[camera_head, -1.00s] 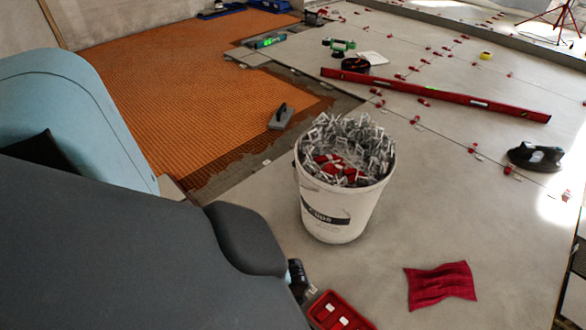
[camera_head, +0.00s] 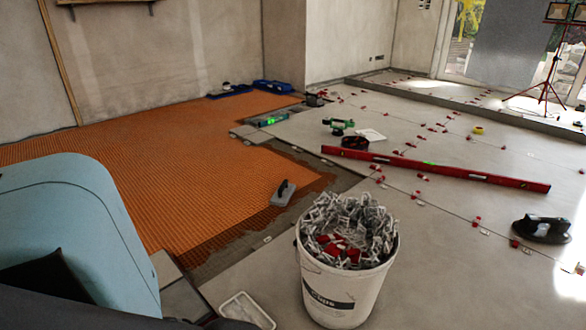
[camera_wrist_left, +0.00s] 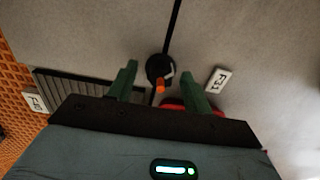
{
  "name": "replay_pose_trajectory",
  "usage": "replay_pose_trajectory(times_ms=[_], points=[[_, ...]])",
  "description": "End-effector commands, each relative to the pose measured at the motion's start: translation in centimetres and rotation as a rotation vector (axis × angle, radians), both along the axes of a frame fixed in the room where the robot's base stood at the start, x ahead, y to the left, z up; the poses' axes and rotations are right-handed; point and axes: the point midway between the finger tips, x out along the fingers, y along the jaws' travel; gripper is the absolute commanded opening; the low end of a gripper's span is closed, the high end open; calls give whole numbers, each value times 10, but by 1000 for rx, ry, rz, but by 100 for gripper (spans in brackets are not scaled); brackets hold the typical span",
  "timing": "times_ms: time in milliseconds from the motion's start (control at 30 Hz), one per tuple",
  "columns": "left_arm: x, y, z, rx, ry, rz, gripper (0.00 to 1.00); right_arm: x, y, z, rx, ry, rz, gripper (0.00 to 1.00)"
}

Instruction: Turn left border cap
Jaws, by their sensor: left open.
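In the left wrist view, a round black cap (camera_wrist_left: 160,67) with an orange mark sits on the dark joint line between grey tiles. My left gripper (camera_wrist_left: 159,70) is open. Its two green fingers point toward the cap, one on each side, with a gap to it on both sides. I cannot tell how far above the floor the fingertips are. A red part (camera_wrist_left: 188,104) shows partly behind the right finger. The head view does not show the left gripper or this cap. My right gripper is in neither view.
White tags (camera_wrist_left: 218,80) and a dark ribbed strip (camera_wrist_left: 72,86) lie near the left gripper. A white bucket of clips (camera_head: 340,292) stands on the tiles. A red level (camera_head: 435,170) lies behind.

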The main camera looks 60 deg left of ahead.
Motion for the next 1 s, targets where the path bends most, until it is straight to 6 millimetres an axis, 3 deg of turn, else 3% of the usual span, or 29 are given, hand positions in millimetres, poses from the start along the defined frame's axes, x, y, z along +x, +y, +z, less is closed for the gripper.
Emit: replay_pose_trajectory(times_ms=[267,700,1000], points=[[1,0,9,-1,-3,0,50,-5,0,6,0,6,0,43],[1,0,71,-1,-4,-1,50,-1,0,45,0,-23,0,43],[0,0,79,0,0,0,50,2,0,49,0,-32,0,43]])
